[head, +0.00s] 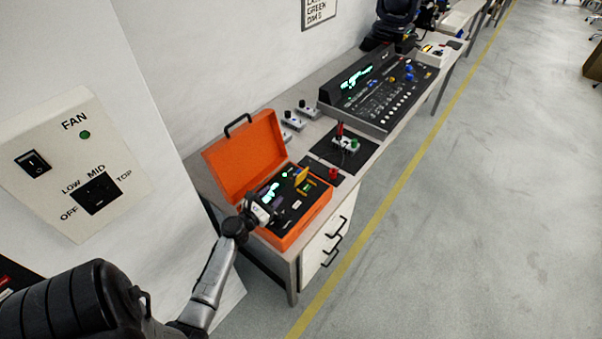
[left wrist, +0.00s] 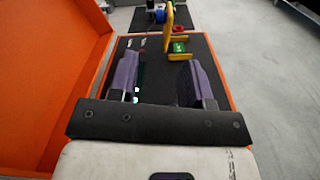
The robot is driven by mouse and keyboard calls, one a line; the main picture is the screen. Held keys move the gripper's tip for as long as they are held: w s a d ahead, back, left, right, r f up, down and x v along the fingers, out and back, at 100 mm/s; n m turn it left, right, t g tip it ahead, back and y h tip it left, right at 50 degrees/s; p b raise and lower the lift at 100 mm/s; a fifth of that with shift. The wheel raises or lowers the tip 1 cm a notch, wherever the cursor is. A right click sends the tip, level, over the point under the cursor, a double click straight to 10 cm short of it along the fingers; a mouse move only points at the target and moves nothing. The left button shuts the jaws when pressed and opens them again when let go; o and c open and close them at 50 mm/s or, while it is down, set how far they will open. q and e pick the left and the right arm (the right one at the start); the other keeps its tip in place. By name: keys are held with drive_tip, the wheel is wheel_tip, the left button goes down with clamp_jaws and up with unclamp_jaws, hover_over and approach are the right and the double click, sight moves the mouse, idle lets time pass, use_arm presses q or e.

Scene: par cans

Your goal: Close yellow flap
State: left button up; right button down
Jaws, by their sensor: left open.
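The yellow flap (head: 301,175) stands raised on the dark panel inside an open orange case (head: 240,153). In the left wrist view the flap (left wrist: 169,22) stands upright beyond my fingers, beside a green part (left wrist: 179,47) in a yellow frame. My left gripper (head: 270,208) is over the near left part of the case. In the left wrist view the left gripper (left wrist: 163,78) has its two purple fingers spread apart with nothing between them, pointing toward the flap but apart from it. My right gripper does not show.
The case's orange lid stands open on the left, close beside my left gripper. A black console (head: 385,90) stands farther along the bench.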

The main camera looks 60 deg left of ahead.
sight(298, 172)
use_arm(q)
drive_tip(key=shift+w+n, duration=0.3)
drive_tip(key=x, duration=1.1)
drive_tip(key=shift+w+a+f+b, duration=0.1)
drive_tip(key=shift+w+b, duration=0.25)
drive_tip(key=shift+b, duration=0.05)
drive_tip(key=shift+w+a, duration=0.2)
drive_tip(key=shift+w, duration=0.5)
drive_tip(key=shift+c, duration=0.2)
